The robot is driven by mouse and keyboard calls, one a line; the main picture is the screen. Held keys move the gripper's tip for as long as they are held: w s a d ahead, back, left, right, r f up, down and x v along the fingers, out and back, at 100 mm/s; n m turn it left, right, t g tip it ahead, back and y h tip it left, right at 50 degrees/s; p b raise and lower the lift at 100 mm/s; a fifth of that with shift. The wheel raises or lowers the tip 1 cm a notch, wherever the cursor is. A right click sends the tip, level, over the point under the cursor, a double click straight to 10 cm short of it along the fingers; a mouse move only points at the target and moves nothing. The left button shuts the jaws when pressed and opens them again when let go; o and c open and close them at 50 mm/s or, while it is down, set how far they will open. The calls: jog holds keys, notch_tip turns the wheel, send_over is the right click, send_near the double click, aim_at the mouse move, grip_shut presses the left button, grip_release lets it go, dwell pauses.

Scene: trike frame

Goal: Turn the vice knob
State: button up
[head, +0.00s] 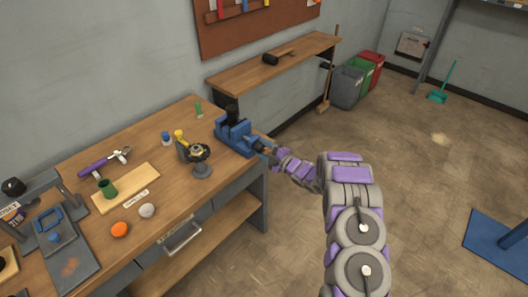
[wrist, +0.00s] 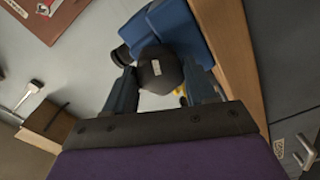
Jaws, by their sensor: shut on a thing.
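A blue vice (head: 236,137) is mounted at the right end of the wooden workbench. In the wrist view its blue body (wrist: 175,32) shows at the top. The dark vice knob (wrist: 161,70), with a small pale label on it, sits between my gripper's fingers. My gripper (head: 268,148) reaches the vice from the right. In the wrist view my gripper (wrist: 162,82) has one finger on each side of the knob and is shut on it. In the head view the knob is too small and covered to make out.
The workbench (head: 165,225) holds a small black and yellow tool on a stand (head: 195,152), a purple-handled tool (head: 105,162), an orange ball (head: 119,229) and a grey one (head: 147,210). A wooden shelf (head: 300,50) and bins (head: 346,84) stand behind.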

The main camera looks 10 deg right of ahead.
jog(key=n+b, duration=0.1)
jog(key=n, duration=0.1)
jog(key=n+b, duration=0.1)
jog(key=b, duration=0.1)
jog(key=n+b, duration=0.1)
jog(key=n, duration=0.1)
jog(key=shift+f+n, duration=0.25)
jog(key=shift+n, duration=0.05)
jog(key=shift+a+n+b, duration=0.1)
jog(key=shift+n+b, duration=0.95)
jog(key=shift+n, duration=0.35)
jog(key=shift+s+f, duration=0.1)
jog(key=o, duration=1)
jog(key=p+v, duration=0.3)
jog(key=v, duration=1.4)
